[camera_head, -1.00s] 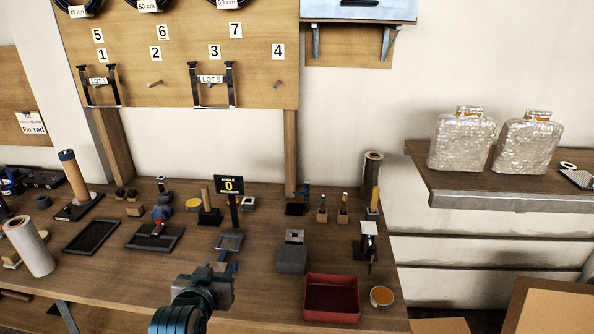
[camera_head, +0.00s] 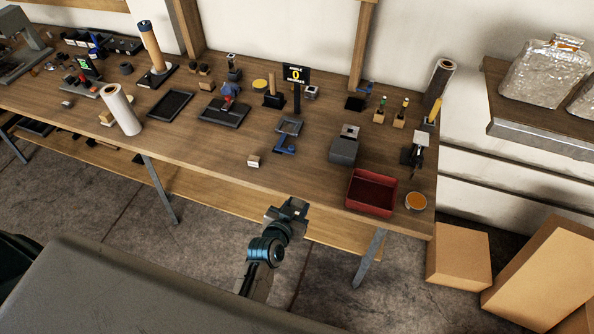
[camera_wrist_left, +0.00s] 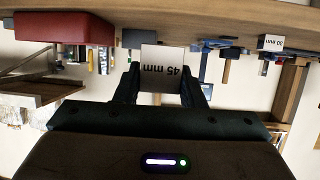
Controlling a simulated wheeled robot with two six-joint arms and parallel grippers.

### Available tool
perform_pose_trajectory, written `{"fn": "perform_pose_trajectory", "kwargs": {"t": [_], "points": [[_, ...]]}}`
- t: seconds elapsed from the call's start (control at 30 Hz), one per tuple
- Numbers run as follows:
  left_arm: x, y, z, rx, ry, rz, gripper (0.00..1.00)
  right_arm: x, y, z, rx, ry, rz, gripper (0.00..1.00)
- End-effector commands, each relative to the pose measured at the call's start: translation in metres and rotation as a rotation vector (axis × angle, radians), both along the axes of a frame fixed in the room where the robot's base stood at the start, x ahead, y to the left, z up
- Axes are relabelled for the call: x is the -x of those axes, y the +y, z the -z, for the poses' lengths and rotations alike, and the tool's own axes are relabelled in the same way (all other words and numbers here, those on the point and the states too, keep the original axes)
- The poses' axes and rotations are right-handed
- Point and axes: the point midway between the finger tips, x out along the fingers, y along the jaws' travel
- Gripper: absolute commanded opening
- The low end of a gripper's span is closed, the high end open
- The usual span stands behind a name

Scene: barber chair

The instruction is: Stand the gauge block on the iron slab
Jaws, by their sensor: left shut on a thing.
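My left gripper (camera_head: 292,207) is in front of the table's front edge in the head view, with floor behind it. In the left wrist view my left gripper (camera_wrist_left: 161,85) is shut on a pale gauge block (camera_wrist_left: 162,68) marked "45 mm", whose label reads upside down. The block is hard to make out in the head view. My right gripper is not in view.
A red tray (camera_head: 371,193) and an orange-topped round tin (camera_head: 416,201) stand near the table's right front. A small block (camera_head: 253,161), marked "20 mm" in the wrist view (camera_wrist_left: 271,43), lies near the front edge. Cardboard boxes (camera_head: 459,257) stand on the floor right.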

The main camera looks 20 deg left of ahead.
Motion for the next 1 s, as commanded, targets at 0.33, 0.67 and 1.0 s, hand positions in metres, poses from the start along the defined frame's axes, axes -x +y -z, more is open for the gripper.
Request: {"fn": "perform_pose_trajectory", "kwargs": {"t": [0.33,0.67,1.0], "points": [[-0.002,0.001,0.001,0.0,-0.002,-0.001,0.11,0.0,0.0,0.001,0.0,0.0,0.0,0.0],[-0.072,0.024,0.011,-0.004,-0.006,0.001,0.11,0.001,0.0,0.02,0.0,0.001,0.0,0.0],[-0.132,0.043,0.016,0.0,-0.001,-0.001,0.11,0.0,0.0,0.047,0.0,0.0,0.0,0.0]]}}
